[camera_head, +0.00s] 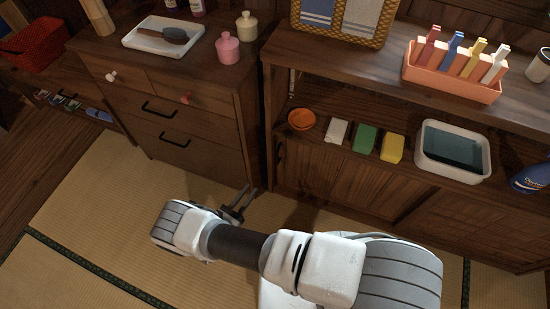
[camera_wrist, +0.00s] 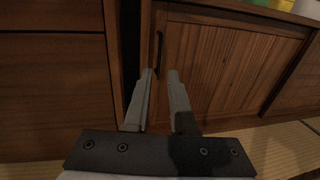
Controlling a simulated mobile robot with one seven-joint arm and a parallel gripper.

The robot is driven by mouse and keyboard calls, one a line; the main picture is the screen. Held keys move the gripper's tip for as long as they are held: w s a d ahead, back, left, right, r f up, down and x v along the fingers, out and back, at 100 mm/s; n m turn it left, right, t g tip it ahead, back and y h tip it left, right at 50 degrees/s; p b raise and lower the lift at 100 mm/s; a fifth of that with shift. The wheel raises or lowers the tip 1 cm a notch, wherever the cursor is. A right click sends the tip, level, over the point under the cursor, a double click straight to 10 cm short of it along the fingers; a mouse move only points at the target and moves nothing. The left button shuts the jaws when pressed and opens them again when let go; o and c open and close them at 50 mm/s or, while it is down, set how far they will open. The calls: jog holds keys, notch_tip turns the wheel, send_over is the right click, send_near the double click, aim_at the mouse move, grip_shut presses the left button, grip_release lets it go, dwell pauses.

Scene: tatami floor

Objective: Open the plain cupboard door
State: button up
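The plain cupboard door (camera_head: 335,180) is the brown wooden left door in the lower part of the right-hand cabinet, and it looks shut. It also shows in the wrist view (camera_wrist: 215,65), with a dark upright bar handle (camera_wrist: 159,50) near its left edge. My gripper (camera_head: 248,192) is low over the floor, just in front of the cabinet's left corner. In the wrist view my gripper (camera_wrist: 160,74) is open and empty, its two fingers pointing at the door. The handle's lower end lines up between the fingertips; the fingers do not appear closed on it.
A drawer chest (camera_head: 180,110) stands left of the cabinet, with a narrow dark gap between. The open shelf above the door holds an orange bowl (camera_head: 301,119), several small blocks and a white basin (camera_head: 453,168). Tatami floor (camera_head: 110,215) is clear at left.

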jog(key=b+x, duration=0.2)
jog(key=x, duration=1.4)
jog(key=shift+b, duration=0.3)
jog(key=shift+d+r, duration=0.1)
grip_shut()
dwell(0.4)
